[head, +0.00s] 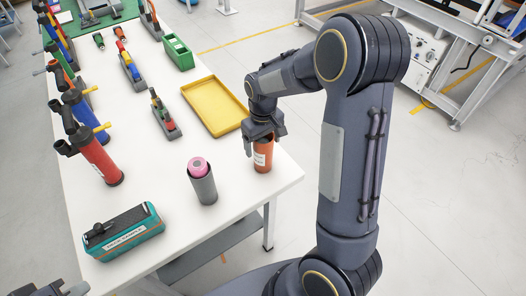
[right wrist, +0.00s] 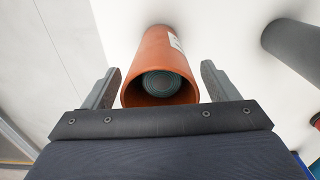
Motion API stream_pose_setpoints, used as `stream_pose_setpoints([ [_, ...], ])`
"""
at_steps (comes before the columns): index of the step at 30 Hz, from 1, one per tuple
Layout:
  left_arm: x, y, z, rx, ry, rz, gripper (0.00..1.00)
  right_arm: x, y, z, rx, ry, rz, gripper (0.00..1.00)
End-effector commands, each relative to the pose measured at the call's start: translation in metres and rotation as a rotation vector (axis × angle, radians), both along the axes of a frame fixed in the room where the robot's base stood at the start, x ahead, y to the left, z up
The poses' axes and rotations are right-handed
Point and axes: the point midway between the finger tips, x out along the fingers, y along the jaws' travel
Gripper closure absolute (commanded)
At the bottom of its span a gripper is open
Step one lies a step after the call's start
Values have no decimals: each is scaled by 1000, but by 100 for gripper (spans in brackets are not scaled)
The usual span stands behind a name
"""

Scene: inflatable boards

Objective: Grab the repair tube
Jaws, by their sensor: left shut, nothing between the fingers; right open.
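An orange tube-shaped container (head: 263,157) with a white label stands upright near the table's right edge. In the right wrist view this orange container (right wrist: 168,52) shows its open mouth, with a dark round ribbed end (right wrist: 162,84) inside. I cannot tell whether the repair tube is the orange container or the piece in it. My right gripper (head: 262,138) is open just above the container; its fingers (right wrist: 158,82) are on either side of the mouth, with gaps. My left gripper (head: 72,289) is shut and empty at the bottom left, partly cut off.
A grey cup with a pink roll (head: 197,168) stands left of the orange container. A yellow tray (head: 208,106) lies behind it. A teal box (head: 124,232) is at the front left. Hand pumps (head: 96,158) line the left edge. White table (head: 150,172) between is clear.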

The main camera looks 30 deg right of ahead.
Motion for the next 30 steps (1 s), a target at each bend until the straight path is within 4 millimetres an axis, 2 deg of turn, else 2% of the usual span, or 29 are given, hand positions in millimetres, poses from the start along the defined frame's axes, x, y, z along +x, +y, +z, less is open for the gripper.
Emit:
stream_pose_setpoints([
  [3,0,0,1,0,0,0,100,-1,0,-8,0,2,-1,19],
  [10,0,0,1,0,0,0,100,0,0,-9,0,0,-1,21],
  [20,0,0,1,0,0,0,100,0,0,-9,0,0,0,64],
  [27,0,0,1,0,0,0,100,0,0,-8,0,-1,0,66],
  [30,0,0,0,0,0,0,100,1,0,0,0,-4,0,66],
])
